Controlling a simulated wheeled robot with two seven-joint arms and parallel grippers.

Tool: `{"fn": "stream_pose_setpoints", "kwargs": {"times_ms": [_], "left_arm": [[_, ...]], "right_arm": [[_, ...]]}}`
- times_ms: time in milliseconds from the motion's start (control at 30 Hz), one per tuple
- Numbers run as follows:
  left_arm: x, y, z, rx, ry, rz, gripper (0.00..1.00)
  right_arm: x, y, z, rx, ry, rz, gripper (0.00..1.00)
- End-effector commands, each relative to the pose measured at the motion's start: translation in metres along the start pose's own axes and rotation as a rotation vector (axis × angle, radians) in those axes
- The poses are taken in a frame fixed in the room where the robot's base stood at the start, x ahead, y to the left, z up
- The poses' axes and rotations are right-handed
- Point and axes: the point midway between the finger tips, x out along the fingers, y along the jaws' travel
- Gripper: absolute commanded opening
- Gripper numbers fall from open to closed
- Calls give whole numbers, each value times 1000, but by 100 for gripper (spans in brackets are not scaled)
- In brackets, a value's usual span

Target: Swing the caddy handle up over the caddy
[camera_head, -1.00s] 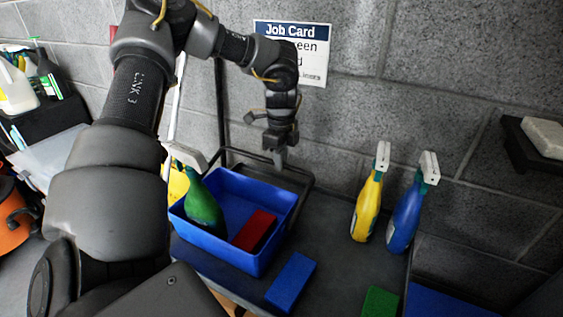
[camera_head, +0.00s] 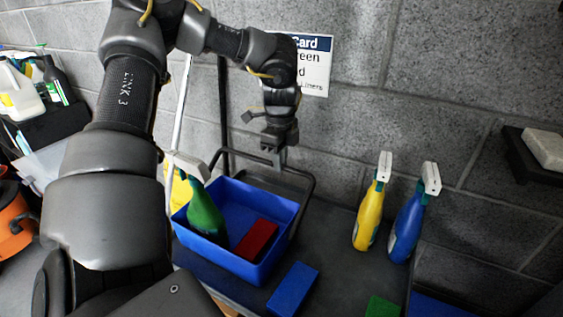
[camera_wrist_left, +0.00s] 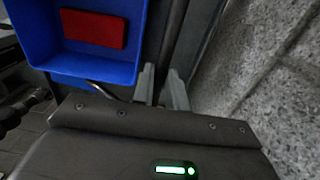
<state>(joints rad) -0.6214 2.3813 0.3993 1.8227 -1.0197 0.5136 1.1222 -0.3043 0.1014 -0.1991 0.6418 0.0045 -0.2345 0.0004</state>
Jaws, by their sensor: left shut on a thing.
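The blue caddy (camera_head: 232,262) stands on the dark bench. A green spray bottle (camera_head: 205,212) and a red block (camera_head: 257,240) are in it; the block also shows in the left wrist view (camera_wrist_left: 93,28). The dark caddy handle (camera_head: 307,190) is tilted back behind the caddy, toward the wall, not over it. My left gripper (camera_head: 280,160) is at the handle's far bar, shut on it. In the left wrist view my fingers (camera_wrist_left: 162,88) are close together beside the caddy (camera_wrist_left: 105,70); the grip itself is hard to make out. My right gripper is out of view.
A blue block (camera_head: 293,288) lies in front of the caddy and a green block (camera_head: 382,307) lies further right. Yellow (camera_head: 368,215) and blue (camera_head: 406,228) spray bottles stand right of it. The block wall is close behind. A wall shelf (camera_head: 525,160) is at far right.

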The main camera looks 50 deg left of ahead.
Motion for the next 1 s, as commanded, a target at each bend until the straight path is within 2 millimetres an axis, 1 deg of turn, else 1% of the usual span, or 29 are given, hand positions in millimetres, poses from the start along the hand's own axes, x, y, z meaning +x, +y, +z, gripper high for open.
{"fn": "stream_pose_setpoints", "kwargs": {"times_ms": [267, 733, 1000], "left_arm": [[-1, 3, 1, -2, -2, 5, 9], [-22, 21, 1, -2, -2, 5, 9], [-26, 24, 1, -1, -2, 3, 9]], "right_arm": [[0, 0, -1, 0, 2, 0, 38], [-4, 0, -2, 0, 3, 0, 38], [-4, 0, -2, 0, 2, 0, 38]]}}
